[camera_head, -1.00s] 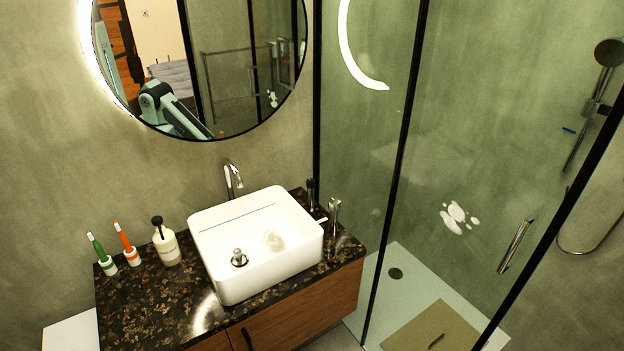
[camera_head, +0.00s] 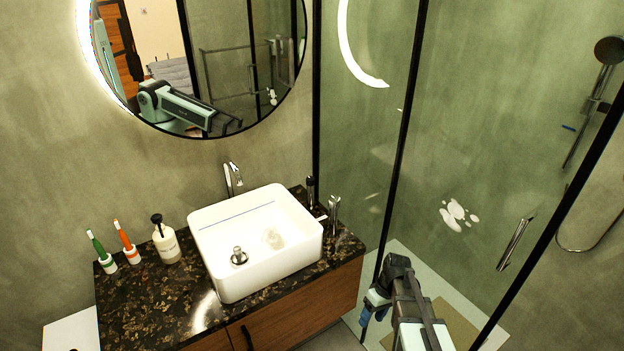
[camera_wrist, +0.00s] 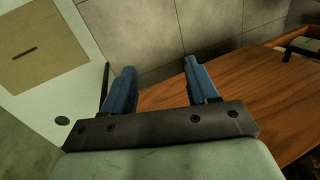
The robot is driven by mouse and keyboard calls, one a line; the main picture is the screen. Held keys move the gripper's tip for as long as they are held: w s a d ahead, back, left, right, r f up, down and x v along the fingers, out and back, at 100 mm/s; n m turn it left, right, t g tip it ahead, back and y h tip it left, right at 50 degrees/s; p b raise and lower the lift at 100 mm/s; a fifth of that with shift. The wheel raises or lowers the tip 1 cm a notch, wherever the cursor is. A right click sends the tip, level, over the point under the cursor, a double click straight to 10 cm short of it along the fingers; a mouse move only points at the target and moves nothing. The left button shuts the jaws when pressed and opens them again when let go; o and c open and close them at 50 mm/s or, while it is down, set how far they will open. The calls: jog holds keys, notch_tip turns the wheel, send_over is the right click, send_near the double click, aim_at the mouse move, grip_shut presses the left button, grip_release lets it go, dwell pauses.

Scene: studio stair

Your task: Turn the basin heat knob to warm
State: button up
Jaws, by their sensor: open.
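The white basin (camera_head: 215,272) sits on the dark speckled counter. A chrome faucet (camera_head: 232,180) stands behind it. At its right side is an upright chrome fitting (camera_head: 334,214) with a small pale lever toward the basin; whether this is the heat knob I cannot tell. No warm marking is legible. My gripper (camera_head: 370,304) is at the lower right, in front of and right of the cabinet, apart from the basin and fitting. In the wrist view my gripper (camera_wrist: 161,82) has its two blue fingers spread with nothing between them.
The wooden cabinet (camera_head: 305,301) shows beside the fingers in the wrist view (camera_wrist: 232,97). The shower's glass, black frame and door handle (camera_head: 514,245) stand right of the counter. A soap bottle (camera_head: 166,242) and two toothbrushes stand left of the basin. A shower mat (camera_wrist: 42,53) lies at left.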

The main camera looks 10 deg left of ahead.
jog(key=w+a+r+n+t+y, duration=0.1)
jog(key=w+a+r+n, duration=0.1)
jog(key=w+a+r, duration=0.45)
jog(key=w+a+r+n+t, duration=0.15)
jog(key=w+r, duration=0.25)
jog(key=r, duration=0.6)
notch_tip(320, 180, up, 18)
jog(key=n+y, duration=0.1)
jog(key=n, duration=0.6)
send_over(310, 178)
jog(key=d, duration=0.3)
jog(key=shift+x, duration=3.45)
jog(key=shift+d, duration=0.15)
jog(key=shift+c, duration=0.2)
jog(key=c, duration=1)
jog(key=shift+m, duration=0.25)
